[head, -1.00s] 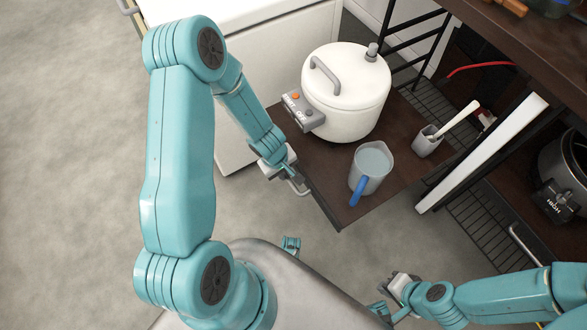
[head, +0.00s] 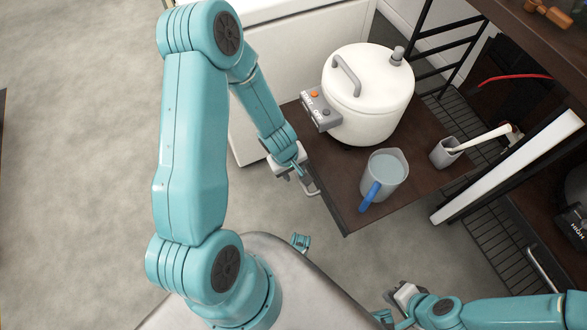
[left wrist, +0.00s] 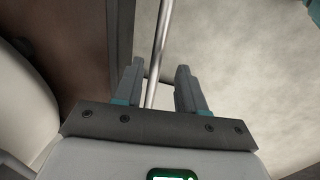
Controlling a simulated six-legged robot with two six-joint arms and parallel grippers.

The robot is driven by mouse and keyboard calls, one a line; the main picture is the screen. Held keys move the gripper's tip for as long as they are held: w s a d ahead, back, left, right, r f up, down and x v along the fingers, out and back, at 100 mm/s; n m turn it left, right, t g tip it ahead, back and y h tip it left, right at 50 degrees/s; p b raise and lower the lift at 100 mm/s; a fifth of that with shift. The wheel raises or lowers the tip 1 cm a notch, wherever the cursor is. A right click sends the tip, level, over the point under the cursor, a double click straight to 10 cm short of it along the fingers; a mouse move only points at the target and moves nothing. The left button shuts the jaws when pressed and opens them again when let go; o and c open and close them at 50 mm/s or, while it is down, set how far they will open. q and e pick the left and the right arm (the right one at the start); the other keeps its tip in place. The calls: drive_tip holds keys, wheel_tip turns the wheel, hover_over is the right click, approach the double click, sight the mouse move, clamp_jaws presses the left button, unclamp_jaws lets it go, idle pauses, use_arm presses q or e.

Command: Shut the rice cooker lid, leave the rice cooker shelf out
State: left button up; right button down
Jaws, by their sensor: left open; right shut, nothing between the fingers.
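The white rice cooker (head: 368,105) stands on a pulled-out dark brown shelf (head: 335,205) in the head view. Its lid (head: 372,72), with a grey handle on top, lies down flat on the body with no gap visible. My left gripper (head: 299,178) is at the shelf's front edge, beside the metal shelf handle (head: 314,186). In the left wrist view my left gripper (left wrist: 160,78) is open, and the handle bar (left wrist: 160,45) shows between its fingers; contact cannot be told. My right gripper (head: 402,294) is shut and empty, low over the floor, away from the shelf.
A measuring cup (head: 385,178) with a blue handle and a grey holder (head: 444,153) with a utensil share the shelf with the cooker. A white upright panel (head: 510,165) and a dark rack stand to the right. The grey floor at left is clear.

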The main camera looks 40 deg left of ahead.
use_arm(q)
wheel_tip(320, 180, up, 16)
drive_tip(key=s+a+p, duration=0.1)
drive_tip(key=s+p, duration=0.1)
drive_tip(key=p, duration=0.9)
drive_tip(key=shift+s+p, duration=0.3)
drive_tip(key=shift+s, duration=0.1)
